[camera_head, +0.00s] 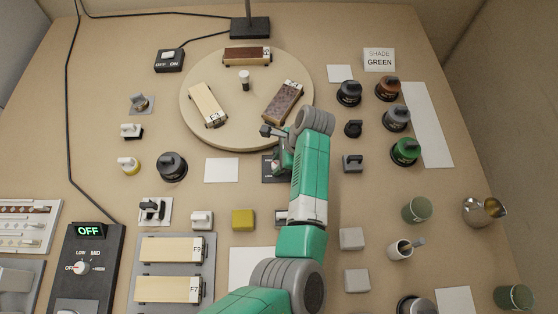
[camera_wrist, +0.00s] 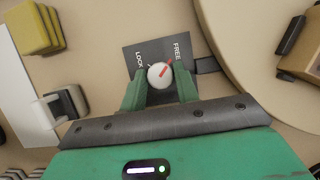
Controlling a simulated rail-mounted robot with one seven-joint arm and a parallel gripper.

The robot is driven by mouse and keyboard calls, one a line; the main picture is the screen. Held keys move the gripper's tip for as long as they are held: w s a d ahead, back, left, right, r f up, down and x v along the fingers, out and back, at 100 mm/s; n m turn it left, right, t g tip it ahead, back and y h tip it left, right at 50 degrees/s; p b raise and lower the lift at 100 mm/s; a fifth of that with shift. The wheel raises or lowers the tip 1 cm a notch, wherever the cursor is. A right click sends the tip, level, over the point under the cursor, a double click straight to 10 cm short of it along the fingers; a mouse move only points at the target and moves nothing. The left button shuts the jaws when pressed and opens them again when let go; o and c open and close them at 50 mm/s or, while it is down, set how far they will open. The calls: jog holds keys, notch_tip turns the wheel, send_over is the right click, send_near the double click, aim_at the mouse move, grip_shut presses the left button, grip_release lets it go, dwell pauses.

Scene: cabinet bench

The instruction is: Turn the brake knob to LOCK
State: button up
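The brake knob (camera_wrist: 160,76) is a round white cap with a red pointer. It sits on a dark plate (camera_wrist: 147,55) marked LOCK on the left and FREE on the right in the wrist view. The red pointer points up and right, toward FREE. My gripper (camera_wrist: 161,82) has its two green fingers on either side of the knob. The fingers look close to its sides, but I cannot tell whether they press on it. In the head view the plate (camera_head: 270,172) is partly hidden by my arm, and the knob is hidden.
A round turntable (camera_head: 195,75) carrying several blocks lies just beyond the plate. A yellow block (camera_head: 243,220) and a white card (camera_head: 221,170) are left of my arm. Grey and black knobs (camera_head: 353,163) stand to its right. A black lever on a white base (camera_head: 155,211) is farther left.

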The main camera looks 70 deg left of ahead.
jog(key=c, duration=0.5)
jog(key=shift+o, duration=0.2)
jog(key=shift+r, duration=0.1)
